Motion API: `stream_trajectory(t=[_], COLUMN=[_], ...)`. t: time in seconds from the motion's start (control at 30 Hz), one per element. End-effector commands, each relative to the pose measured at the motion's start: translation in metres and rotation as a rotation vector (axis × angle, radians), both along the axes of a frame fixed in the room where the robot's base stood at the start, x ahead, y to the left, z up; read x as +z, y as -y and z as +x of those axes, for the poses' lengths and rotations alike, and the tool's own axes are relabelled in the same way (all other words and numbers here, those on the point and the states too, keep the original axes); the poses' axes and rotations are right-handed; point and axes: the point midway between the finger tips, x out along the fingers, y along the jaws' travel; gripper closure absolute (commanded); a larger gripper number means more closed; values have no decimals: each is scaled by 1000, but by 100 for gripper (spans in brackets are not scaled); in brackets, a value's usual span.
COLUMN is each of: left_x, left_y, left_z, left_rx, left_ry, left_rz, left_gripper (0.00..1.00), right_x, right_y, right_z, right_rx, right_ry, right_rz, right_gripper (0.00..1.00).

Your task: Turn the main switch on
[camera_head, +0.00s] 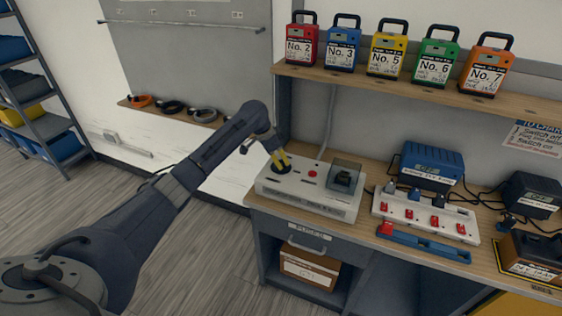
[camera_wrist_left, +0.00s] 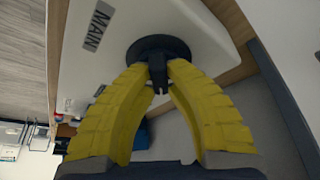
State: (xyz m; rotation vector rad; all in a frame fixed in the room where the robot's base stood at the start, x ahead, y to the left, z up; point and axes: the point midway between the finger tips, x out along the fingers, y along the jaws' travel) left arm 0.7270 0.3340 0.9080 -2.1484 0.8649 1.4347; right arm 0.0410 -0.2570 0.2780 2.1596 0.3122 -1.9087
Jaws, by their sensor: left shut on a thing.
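The white switch box (camera_head: 312,196) sits at the left end of the workbench. Its main switch is a black rotary knob on a round dark base (camera_head: 283,169), next to a label reading "MAIN" (camera_wrist_left: 96,32) in the left wrist view. My left gripper (camera_head: 280,160), with yellow fingers, reaches down onto this knob. In the left wrist view the two fingertips (camera_wrist_left: 158,75) close on the black knob (camera_wrist_left: 158,64) from both sides. Whether the switch is on or off cannot be told. My right gripper is not in view.
The box also has a red button (camera_head: 312,173) and a clear-covered black part (camera_head: 344,178). Numbered batteries (camera_head: 388,50) line the shelf above.

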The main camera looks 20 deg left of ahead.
Motion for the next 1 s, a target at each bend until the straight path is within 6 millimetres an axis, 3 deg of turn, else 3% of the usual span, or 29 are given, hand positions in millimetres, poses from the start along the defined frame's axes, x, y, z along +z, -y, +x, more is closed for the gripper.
stream_trajectory(t=[0.6,1.0], left_x=[0,0], left_y=[0,1], left_z=[1,0], left_rx=[-546,-742], left_ry=[-1,0], left_rz=[0,1], left_gripper=[100,100], right_x=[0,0], right_y=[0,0], right_z=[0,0], right_rx=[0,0], right_ry=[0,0], right_rz=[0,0], right_gripper=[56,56])
